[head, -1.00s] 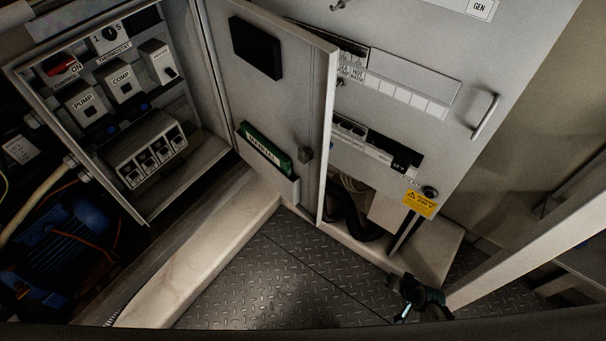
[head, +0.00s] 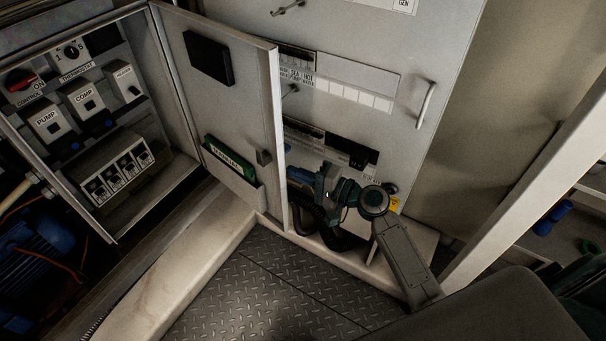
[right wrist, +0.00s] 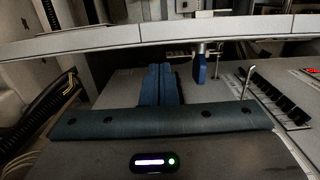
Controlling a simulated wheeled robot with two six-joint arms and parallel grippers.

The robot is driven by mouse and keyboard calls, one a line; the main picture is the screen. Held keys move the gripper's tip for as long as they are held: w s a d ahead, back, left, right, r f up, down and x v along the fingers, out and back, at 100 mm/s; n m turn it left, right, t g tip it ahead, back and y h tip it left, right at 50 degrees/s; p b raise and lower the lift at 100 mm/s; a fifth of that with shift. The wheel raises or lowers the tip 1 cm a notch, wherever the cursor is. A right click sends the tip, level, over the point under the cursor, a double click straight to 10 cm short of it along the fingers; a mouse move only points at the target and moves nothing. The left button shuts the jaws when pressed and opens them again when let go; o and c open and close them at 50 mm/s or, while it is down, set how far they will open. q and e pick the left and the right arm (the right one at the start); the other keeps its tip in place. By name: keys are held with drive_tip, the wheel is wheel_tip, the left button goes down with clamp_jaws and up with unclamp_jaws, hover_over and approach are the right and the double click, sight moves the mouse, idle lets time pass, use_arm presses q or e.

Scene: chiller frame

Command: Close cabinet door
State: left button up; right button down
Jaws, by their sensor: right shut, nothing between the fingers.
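The grey cabinet (head: 117,241) stands open at the left of the head view, with labelled switches inside. Its door (head: 235,110) is swung out to the right, its inner face showing a black box (head: 207,58) and a green booklet (head: 229,157) in a pocket. My right gripper (head: 297,173) is shut and empty, just right of the door's free edge, on the outer side. Whether it touches the door cannot be told. In the right wrist view the blue fingers (right wrist: 160,78) lie together below a pale horizontal edge (right wrist: 220,29). My left gripper is not in view.
A grey panel with a handle (head: 426,104) and breaker rows stands behind my right gripper. Black hoses (head: 325,228) lie below it. The chequered metal floor (head: 265,290) is clear in front of the door. A pale post (head: 530,190) slants at the right.

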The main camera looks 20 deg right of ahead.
sight(276, 166)
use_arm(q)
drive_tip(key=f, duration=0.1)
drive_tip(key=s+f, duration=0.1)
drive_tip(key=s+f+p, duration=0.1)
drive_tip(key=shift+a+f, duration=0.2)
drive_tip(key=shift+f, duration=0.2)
use_arm(e)
drive_tip(key=x, duration=0.6)
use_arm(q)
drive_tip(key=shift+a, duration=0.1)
use_arm(e)
drive_tip(key=shift+s+a, duration=0.1)
